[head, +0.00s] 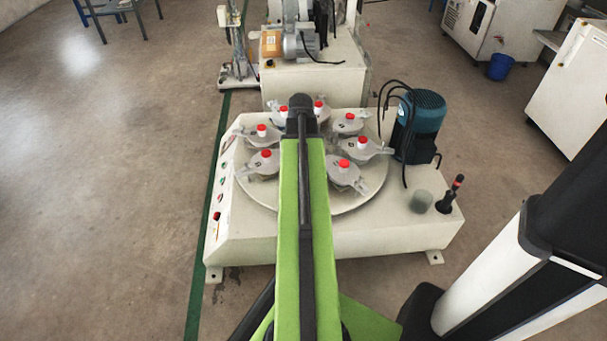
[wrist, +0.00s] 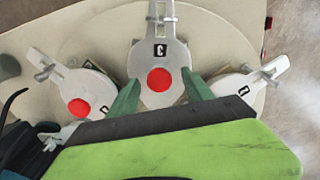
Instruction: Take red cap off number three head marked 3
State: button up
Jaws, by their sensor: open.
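In the wrist view a grey head (wrist: 175,55) with a red cap (wrist: 161,79) lies in the middle, its cap between the two green fingers of my open gripper (wrist: 160,80). I cannot tell whether the fingers touch it. The mark on its label (wrist: 160,50) is too small to read surely. A second grey head (wrist: 60,75) with a red cap (wrist: 79,108) lies at left. A third head (wrist: 240,85) lies at right, its cap hidden. In the head view, several red-capped heads, such as one (head: 345,174), ring the round plate (head: 260,194); my arm hides the gripper.
The plate sits on a cream machine (head: 390,232). A blue motor (head: 421,125) with black cables stands at its right, near a small grey cylinder (head: 420,201) and a dark upright part with a red tip (head: 450,195). Neighbouring heads stand close on both sides.

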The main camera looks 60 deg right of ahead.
jog(key=shift+r, duration=0.1)
grip_shut()
dwell(0.3)
